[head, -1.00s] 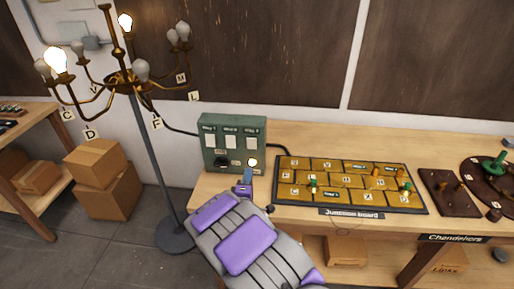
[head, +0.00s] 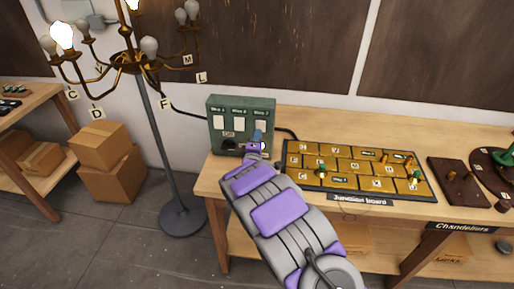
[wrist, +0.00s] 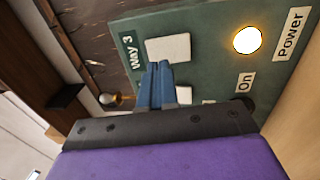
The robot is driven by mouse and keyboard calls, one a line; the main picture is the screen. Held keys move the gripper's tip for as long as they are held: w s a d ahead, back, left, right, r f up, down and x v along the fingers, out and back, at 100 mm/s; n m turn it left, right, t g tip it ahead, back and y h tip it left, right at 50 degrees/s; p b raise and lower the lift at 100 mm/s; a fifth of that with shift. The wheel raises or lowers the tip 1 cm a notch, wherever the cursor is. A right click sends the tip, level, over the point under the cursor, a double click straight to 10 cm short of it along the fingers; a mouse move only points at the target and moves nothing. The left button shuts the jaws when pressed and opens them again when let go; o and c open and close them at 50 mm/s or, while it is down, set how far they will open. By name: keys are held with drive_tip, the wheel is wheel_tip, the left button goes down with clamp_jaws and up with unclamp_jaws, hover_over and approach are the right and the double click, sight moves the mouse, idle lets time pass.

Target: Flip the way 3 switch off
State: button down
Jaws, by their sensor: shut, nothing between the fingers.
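The green switch box (head: 240,105) stands at the left end of the bench, with three white switches under way labels. The way 3 switch (head: 261,125) is the rightmost; it also shows in the wrist view (wrist: 168,48) beside its "WAY 3" label. My gripper (head: 257,135) is shut and empty, its blue fingertips just below the way 3 switch in the head view. In the wrist view the fingertips (wrist: 159,72) overlap the switch's edge; I cannot tell whether they touch. A second white switch (wrist: 183,95) is partly hidden behind the fingers. The switch's tilt is unclear.
The chandelier lamp (head: 128,62) stands left of the bench, with two bulbs lit. The power light (wrist: 247,40) on the box glows. The junction board (head: 350,185) lies to the right of the box. Cardboard boxes (head: 112,185) are on the floor at left.

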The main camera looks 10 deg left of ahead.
sight(262, 124)
drive_tip(key=w, duration=0.3)
drive_tip(key=shift+d+r+b, duration=0.1)
drive_tip(key=shift+d+b, duration=0.25)
drive_tip(key=shift+w+d+r, duration=0.2)
drive_tip(key=shift+w+d, duration=0.1)
drive_tip(key=shift+d, duration=0.05)
drive_tip(key=shift+a, duration=0.6)
drive_tip(key=shift+w+d+r+g+p, duration=0.15)
drive_tip(key=shift+w+r+g+p, duration=0.15)
drive_tip(key=shift+p, duration=0.75)
drive_tip(key=shift+d+f, duration=0.1)
drive_tip(key=shift+d, duration=0.15)
drive_tip(key=shift+s, duration=0.1)
